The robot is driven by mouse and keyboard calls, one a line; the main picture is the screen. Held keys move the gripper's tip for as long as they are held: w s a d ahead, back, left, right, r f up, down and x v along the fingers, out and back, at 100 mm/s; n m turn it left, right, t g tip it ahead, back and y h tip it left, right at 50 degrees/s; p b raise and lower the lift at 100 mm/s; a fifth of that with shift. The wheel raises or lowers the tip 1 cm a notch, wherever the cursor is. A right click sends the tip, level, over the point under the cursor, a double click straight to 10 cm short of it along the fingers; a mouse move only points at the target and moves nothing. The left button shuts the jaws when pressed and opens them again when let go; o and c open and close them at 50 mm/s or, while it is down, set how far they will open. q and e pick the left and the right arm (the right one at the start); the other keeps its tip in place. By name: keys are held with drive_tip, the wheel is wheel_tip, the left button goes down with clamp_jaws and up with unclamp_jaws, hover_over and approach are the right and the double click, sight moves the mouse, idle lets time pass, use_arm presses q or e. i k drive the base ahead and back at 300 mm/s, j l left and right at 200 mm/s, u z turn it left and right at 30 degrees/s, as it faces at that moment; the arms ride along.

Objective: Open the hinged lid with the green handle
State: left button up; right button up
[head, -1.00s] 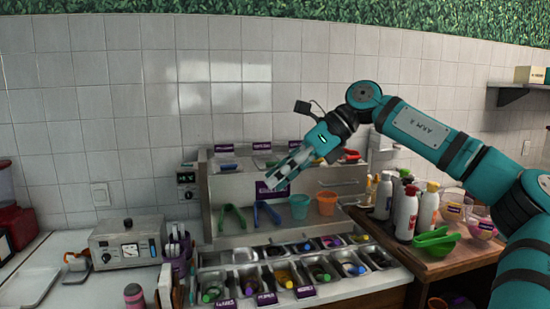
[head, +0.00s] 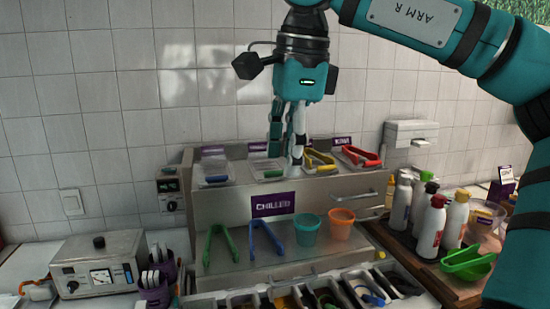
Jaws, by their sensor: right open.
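The lid with the green handle (head: 271,174) lies on top of the steel chilled unit, second from the left in a row of lids. It looks shut, and my gripper hides part of it. My right gripper (head: 286,155) points down from above, right over this lid's right side. Its fingers are apart, with nothing visible between them. One fingertip appears close to the unit's top by the green handle; I cannot tell if it touches. My left gripper is not in view.
A lid with a blue handle (head: 215,180) is at left; yellow tongs (head: 319,162) and red tongs (head: 361,156) are at right. Green tongs (head: 221,243), blue tongs (head: 266,238), a teal cup (head: 307,230) and an orange cup (head: 341,224) stand below. Bottles (head: 430,227) stand at right.

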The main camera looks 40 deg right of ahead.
sight(267, 170)
drive_tip(key=i+l, duration=0.4)
drive_tip(key=l, duration=0.15)
drive_tip(key=i+l, duration=0.45)
drive_tip(key=l, duration=0.1)
